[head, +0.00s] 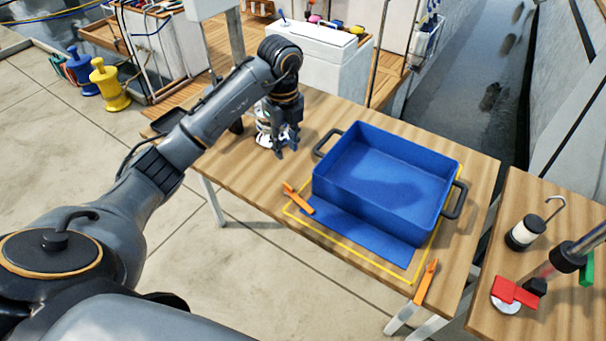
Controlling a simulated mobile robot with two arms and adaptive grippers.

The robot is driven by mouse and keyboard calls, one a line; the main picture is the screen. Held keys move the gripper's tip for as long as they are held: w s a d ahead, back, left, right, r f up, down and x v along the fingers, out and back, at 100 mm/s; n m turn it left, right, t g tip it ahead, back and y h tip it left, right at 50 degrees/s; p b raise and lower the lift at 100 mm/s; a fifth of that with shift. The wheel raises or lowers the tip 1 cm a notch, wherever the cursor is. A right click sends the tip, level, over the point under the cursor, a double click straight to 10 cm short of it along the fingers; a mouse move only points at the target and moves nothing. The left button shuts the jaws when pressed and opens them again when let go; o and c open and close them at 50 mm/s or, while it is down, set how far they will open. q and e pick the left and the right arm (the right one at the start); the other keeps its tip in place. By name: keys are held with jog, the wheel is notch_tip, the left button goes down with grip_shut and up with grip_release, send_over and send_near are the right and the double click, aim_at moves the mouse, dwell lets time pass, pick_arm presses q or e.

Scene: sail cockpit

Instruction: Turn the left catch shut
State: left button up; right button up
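A blue open tub (385,170) with dark side handles stands on the wooden table, within a yellow outline (345,258). A flat blue panel (355,237) lies along its front side. The left orange catch (299,199) is at the panel's left end and slants across the yellow line. The right orange catch (426,282) is at the front right, beside the outline's corner. My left gripper (286,152) points down, behind and left of the left catch, clear of it. Its fingers are small and dark, so their opening is unclear. My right gripper is out of view.
A second table (480,300) at the right holds a lantern (525,232) with a hook and a red-handled item (514,291).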

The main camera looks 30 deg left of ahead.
aim_at(288, 185)
pick_arm(q)
notch_tip(288, 185, down, 12)
jog(key=shift+f+p, duration=0.1)
jog(key=shift+p, duration=0.75)
jog(key=shift+f, duration=0.75)
jog(key=shift+c, duration=0.5)
grip_shut()
